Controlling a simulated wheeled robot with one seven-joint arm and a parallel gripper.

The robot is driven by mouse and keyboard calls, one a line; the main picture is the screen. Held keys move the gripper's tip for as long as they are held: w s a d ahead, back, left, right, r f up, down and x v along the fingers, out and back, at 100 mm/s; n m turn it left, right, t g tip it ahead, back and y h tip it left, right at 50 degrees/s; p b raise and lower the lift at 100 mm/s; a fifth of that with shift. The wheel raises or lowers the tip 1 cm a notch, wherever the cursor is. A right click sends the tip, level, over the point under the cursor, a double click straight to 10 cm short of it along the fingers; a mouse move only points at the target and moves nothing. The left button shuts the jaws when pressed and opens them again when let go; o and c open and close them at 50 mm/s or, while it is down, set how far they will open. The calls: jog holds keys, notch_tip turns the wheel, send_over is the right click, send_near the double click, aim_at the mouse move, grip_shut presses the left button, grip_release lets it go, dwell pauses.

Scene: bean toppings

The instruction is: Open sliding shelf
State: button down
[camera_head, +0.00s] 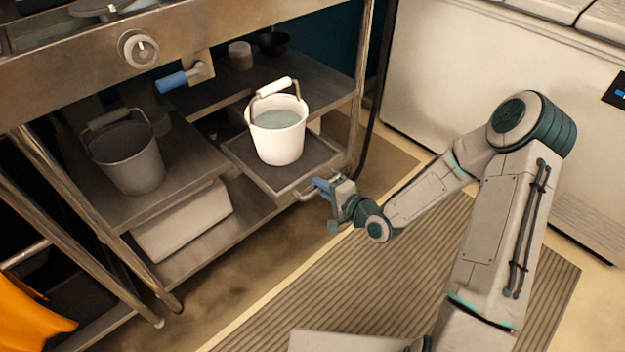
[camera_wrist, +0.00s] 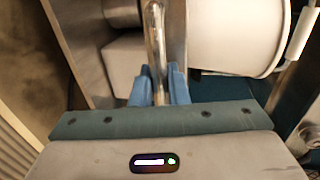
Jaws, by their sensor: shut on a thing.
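The sliding shelf (camera_head: 246,163) is a dark tray with a metal rim, under the steel counter. It sticks out past the shelf beside it, and a white bucket (camera_head: 277,140) of bluish liquid stands on it. A metal bar handle (camera_head: 305,192) is on its front edge. My gripper (camera_head: 324,186) is at this handle. In the wrist view the blue fingers (camera_wrist: 159,88) are shut on the handle bar (camera_wrist: 155,45), one on each side. The white bucket (camera_wrist: 236,35) also shows in the wrist view, close beside the handle.
A grey bucket (camera_head: 128,158) stands on the shelf at left. A white box (camera_head: 181,219) lies on the lower shelf. A metal leg (camera_head: 362,75) is right of the sliding shelf. The ribbed floor mat (camera_head: 400,290) in front is clear except for my arm.

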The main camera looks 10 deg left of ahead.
jog(key=shift+s+d, duration=0.2)
jog(key=c, duration=1.5)
grip_release()
jog(key=p+v, duration=0.3)
jog(key=v, duration=1)
jog(key=shift+s+d, duration=0.25)
jog(key=shift+s, duration=0.1)
jog(key=shift+r, duration=0.1)
